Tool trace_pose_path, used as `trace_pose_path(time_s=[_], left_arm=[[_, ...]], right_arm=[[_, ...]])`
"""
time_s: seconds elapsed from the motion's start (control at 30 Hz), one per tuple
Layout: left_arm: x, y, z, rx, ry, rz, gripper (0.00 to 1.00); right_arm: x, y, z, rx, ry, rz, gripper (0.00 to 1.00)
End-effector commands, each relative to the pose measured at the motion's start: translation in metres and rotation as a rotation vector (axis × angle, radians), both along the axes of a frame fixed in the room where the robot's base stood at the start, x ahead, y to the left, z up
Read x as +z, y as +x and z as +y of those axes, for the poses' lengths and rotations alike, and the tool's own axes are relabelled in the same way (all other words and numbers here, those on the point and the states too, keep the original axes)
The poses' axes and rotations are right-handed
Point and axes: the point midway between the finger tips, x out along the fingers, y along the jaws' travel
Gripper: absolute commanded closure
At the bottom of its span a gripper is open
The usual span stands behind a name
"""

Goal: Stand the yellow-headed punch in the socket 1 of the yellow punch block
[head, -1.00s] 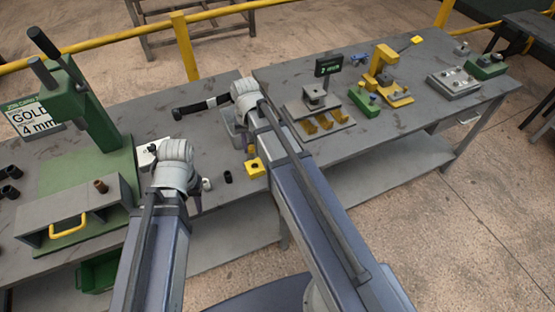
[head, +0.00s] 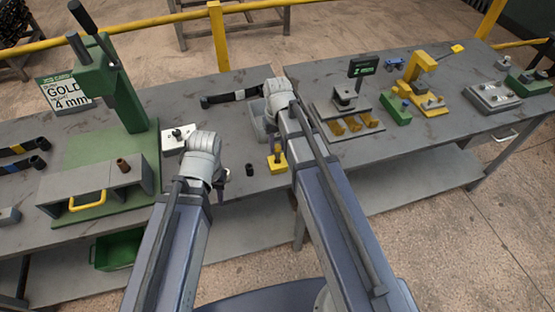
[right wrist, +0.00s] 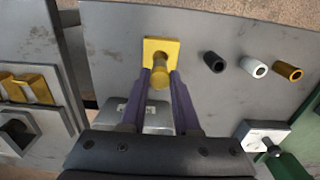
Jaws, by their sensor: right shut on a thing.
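The yellow punch block (head: 279,167) sits near the front edge of the bench, just left of my right forearm. It also shows at the top of the right wrist view (right wrist: 151,44). My right gripper (right wrist: 160,74) is shut on the yellow-headed punch (right wrist: 159,81), its purple fingers on either side of it. The punch lines up over the block; I cannot tell whether its tip is inside a socket. The punch's yellow head (head: 277,150) shows above the block in the head view. My left gripper (head: 218,177) hangs over the bench to the left; its fingers are too hidden to read.
A black sleeve (right wrist: 214,62), a white one (right wrist: 253,67) and a gold one (right wrist: 287,71) stand beside the block. A grey box (right wrist: 146,116) lies under my right gripper. A green press (head: 110,95) stands left. A rack with yellow pieces (head: 335,130) stands right.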

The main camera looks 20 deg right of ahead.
Motion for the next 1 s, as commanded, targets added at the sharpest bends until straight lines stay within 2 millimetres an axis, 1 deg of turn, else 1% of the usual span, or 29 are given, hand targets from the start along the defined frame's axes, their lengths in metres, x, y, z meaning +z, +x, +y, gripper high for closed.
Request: trace_pose_path(time_s=[0.03,0.17,0.27,0.37,0.5,0.6,0.87,1.0], left_arm=[[-0.008,0.0,0.0,0.0,0.0,0.0,0.61],[-0.006,0.0,0.0,0.0,0.0,0.0,0.61],[-0.01,0.0,0.0,0.0,0.0,0.0,0.61],[-0.02,0.0,0.0,0.0,0.0,0.0,0.61],[-0.038,0.0,0.0,0.0,0.0,0.0,0.61],[-0.045,0.0,0.0,0.0,0.0,0.0,0.61],[-0.043,0.0,0.0,0.0,0.0,0.0,0.61],[-0.047,0.0,0.0,0.0,0.0,0.0,0.61]], right_arm=[[-0.008,0.0,0.0,0.0,0.0,0.0,1.0],[-0.006,0.0,0.0,0.0,0.0,0.0,1.0],[-0.01,0.0,0.0,0.0,0.0,0.0,1.0],[-0.02,0.0,0.0,0.0,0.0,0.0,1.0],[-0.038,0.0,0.0,0.0,0.0,0.0,1.0],[-0.045,0.0,0.0,0.0,0.0,0.0,1.0],[-0.043,0.0,0.0,0.0,0.0,0.0,1.0],[-0.047,0.0,0.0,0.0,0.0,0.0,1.0]])
